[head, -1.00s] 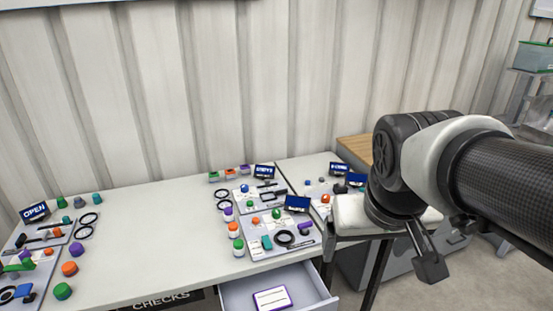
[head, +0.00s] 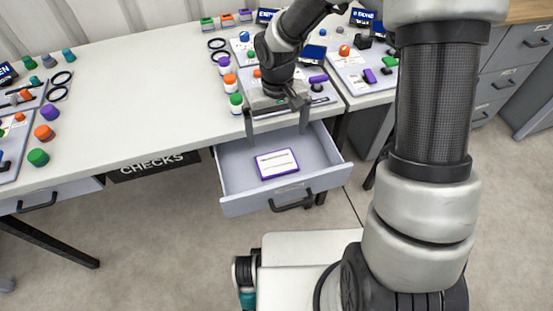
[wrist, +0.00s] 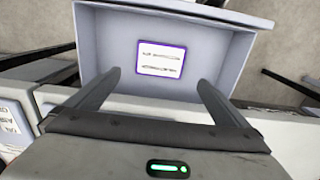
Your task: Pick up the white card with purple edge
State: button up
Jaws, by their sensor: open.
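The white card with purple edge (head: 277,163) lies flat in the open drawer (head: 235,206), near the middle of its floor. It also shows in the wrist view (wrist: 161,59), whole and unblocked, beyond my fingertips. My gripper (head: 278,137) is open and empty, above the back part of the drawer at the table's front edge. In the wrist view its two fingers (wrist: 157,78) are spread wide, and the card appears between and ahead of them. The gripper is apart from the card.
The drawer's walls and front with its black handle (head: 293,201) surround the card. On the table (head: 140,95) stand several coloured-lid jars, such as a green-lid one (head: 236,103), and trays of small items. A second drawer (head: 50,195) sits at left.

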aim_at(276, 162)
notch_tip(276, 162, down, 13)
jog(key=b, duration=0.3)
jog(key=shift+a+r, duration=0.1)
jog(key=shift+r, duration=0.1)
jog(key=shift+c, duration=0.4)
jog(key=c, duration=0.7)
